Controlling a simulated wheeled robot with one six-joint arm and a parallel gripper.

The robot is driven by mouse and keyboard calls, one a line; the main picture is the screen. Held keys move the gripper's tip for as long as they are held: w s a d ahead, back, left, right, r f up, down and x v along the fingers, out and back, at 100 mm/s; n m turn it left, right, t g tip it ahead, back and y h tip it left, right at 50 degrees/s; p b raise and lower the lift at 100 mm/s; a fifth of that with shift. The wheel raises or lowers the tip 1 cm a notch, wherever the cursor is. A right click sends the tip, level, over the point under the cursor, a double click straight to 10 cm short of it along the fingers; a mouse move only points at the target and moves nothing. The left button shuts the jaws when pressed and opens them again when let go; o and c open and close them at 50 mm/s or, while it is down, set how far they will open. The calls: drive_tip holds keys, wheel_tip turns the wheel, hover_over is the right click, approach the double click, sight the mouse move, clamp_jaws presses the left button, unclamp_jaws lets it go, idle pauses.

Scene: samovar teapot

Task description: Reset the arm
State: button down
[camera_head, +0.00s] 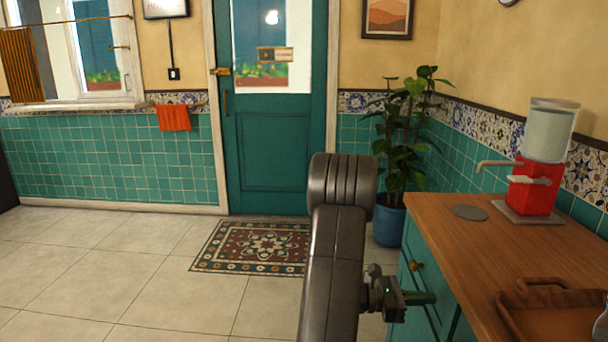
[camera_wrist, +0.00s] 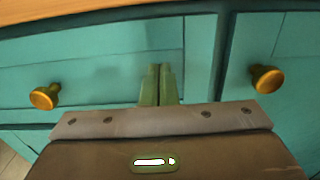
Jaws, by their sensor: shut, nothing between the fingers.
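My gripper (camera_wrist: 158,85) shows in the wrist view with its two green fingers together and nothing between them. It points at the teal cabinet front (camera_wrist: 90,65), near the wooden top edge. In the head view my arm stands in the lower middle, and my gripper (camera_head: 432,298) extends right from it toward the cabinet (camera_head: 420,270), below the level of the countertop. I cannot tell whether the fingertips touch the cabinet front.
The wooden countertop (camera_head: 460,240) bears a red dispenser (camera_head: 533,185) with a clear tank, a grey disc (camera_head: 469,212) and a brown tray (camera_head: 550,310). Brass knobs (camera_wrist: 44,97) stick out of the cabinet. A potted plant (camera_head: 390,225) stands behind. Tiled floor at left is clear around a rug (camera_head: 250,247).

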drive_tip(key=shift+d, duration=1.05)
